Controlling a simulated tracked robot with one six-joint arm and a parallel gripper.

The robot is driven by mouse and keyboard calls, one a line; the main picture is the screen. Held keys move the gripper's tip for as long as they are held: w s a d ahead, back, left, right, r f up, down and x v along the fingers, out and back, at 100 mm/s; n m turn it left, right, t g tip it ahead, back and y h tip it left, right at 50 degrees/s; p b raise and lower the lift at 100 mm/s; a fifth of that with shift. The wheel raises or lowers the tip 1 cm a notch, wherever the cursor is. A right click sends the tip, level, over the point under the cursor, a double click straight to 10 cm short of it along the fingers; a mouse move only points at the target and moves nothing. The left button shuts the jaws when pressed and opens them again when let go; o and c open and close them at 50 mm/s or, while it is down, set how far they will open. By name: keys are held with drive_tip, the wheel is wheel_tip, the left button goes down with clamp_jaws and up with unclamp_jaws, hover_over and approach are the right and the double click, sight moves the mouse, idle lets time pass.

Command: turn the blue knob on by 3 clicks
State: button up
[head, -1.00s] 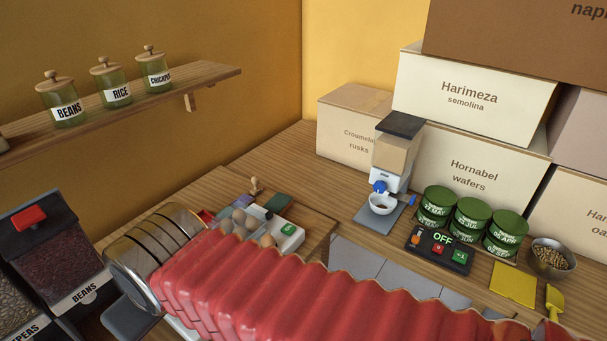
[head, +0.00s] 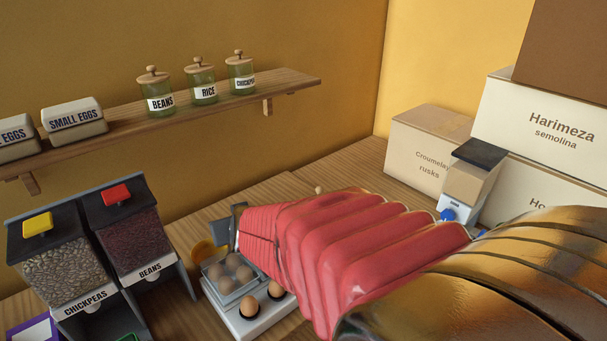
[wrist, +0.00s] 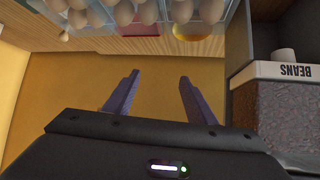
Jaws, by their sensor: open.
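The blue knob (head: 447,214) sits low on the front of a white machine with a tan hopper and black lid (head: 470,180), at the right of the head view. My arm covers the area below it. My gripper (head: 226,230) is left of the knob, well away from it, beside the eggs. In the wrist view my gripper (wrist: 158,92) is open, with two dark fingers apart and nothing between them. The knob is not in the wrist view.
Eggs in a clear tray (head: 207,271) and a white device (head: 240,322) lie close below my gripper. The beans dispenser (head: 135,235) and chickpeas dispenser (head: 60,262) stand at left. A shelf (head: 300,85) with jars is on the wall. Boxes (head: 425,150) stand behind the machine.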

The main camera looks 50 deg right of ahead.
drive_tip(key=d+f+m+h, duration=0.1)
drive_tip(key=d, duration=0.3)
drive_tip(key=d+f+h, duration=0.1)
drive_tip(key=d+h, duration=0.1)
drive_tip(key=d, duration=0.3)
drive_tip(key=s+d+f+m+h, duration=0.1)
drive_tip(key=d, duration=0.3)
drive_tip(key=shift+s+d+f+m+g, duration=0.1)
drive_tip(key=shift+d+f+m+g, duration=0.05)
drive_tip(key=shift+f+m+g, duration=0.2)
drive_tip(key=s+d+f+m+g+h, duration=0.25)
drive_tip(key=s+d+h, duration=0.35)
drive_tip(key=d, duration=0.5)
drive_tip(key=m+g+h, duration=0.2)
drive_tip(key=g+h, duration=0.2)
drive_tip(key=g, duration=0.6)
approach(446, 218)
drive_tip(key=w+a, duration=0.1)
drive_tip(key=a, duration=0.5)
drive_tip(key=shift+w+d, duration=0.1)
drive_tip(key=shift+w, duration=0.05)
drive_tip(key=s+d, duration=0.1)
drive_tip(key=d, duration=0.8)
drive_tip(key=s+d, duration=0.1)
drive_tip(key=d, duration=0.3)
drive_tip(key=shift+s+d, duration=0.3)
drive_tip(key=shift+s, duration=0.05)
drive_tip(key=shift+c, duration=0.2)
